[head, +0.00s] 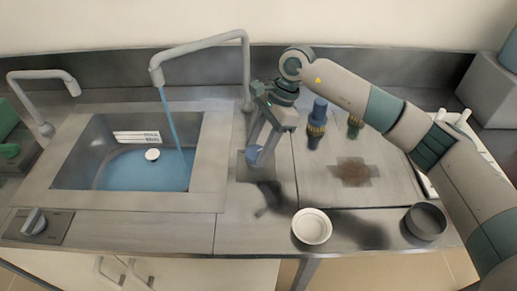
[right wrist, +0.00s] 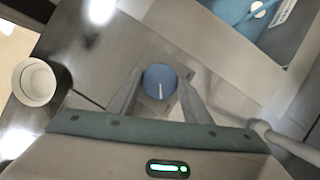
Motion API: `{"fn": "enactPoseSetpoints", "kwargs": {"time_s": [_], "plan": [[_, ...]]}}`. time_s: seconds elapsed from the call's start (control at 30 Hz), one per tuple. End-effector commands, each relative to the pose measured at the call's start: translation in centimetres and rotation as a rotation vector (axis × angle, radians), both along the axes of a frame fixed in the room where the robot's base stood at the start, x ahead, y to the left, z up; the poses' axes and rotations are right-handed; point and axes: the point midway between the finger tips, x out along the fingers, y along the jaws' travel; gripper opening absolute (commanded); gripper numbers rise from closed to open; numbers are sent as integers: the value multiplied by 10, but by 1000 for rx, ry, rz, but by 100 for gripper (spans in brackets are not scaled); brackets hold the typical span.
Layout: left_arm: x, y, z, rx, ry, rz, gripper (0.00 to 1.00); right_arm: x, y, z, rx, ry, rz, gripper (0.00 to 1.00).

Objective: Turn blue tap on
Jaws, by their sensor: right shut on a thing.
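The blue tap knob (head: 254,156) sits on a square metal plate on the counter, right of the sink. It also shows in the right wrist view (right wrist: 160,80) as a round blue disc with a pale line, between my right fingers. My right gripper (head: 262,146) points down and is shut on the knob. Its fingers (right wrist: 155,97) lie on both sides of it. Blue water runs from the tall tap spout (head: 200,48) into the sink (head: 150,200), where blue water stands. My left gripper is not in view.
A white bowl (head: 312,227) and a dark round dish (head: 426,222) stand near the counter's front edge. Blue (head: 317,122) and green bottles stand behind, at the right. A second knob (head: 34,222) and a shorter spout (head: 40,75) are at the left.

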Motion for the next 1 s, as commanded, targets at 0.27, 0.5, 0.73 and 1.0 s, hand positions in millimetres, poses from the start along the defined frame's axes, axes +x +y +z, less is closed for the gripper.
{"fn": "enactPoseSetpoints", "kwargs": {"time_s": [0.27, 0.5, 0.73, 1.0], "plan": [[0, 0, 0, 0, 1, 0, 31, 1, 0, 1, 0, -2, 1, 22], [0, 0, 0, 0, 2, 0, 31, 1, 0, 1, 0, -2, 1, 63], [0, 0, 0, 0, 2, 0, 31, 0, 0, 1, 0, -1, 2, 63], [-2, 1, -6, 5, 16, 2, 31, 3, -5, 11, 0, -2, 1, 63]]}}
